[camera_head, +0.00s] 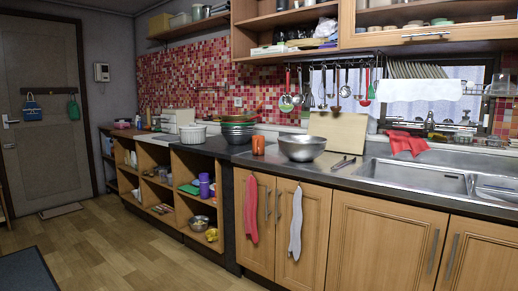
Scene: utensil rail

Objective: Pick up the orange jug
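An orange jug-like vessel (258,145) stands upright on the dark counter, just left of a large steel bowl (302,148). It is small in the view, and I cannot make out a handle or spout. Stacked green and reddish bowls (237,133) stand behind it to the left. Neither of my grippers is in the head view.
Wooden cabinets with a red towel (251,209) and a white towel (296,224) front the counter. A cutting board (338,134) leans at the back under hanging utensils (345,88). The sink (420,179) is to the right. Open floor (130,245) lies at the left.

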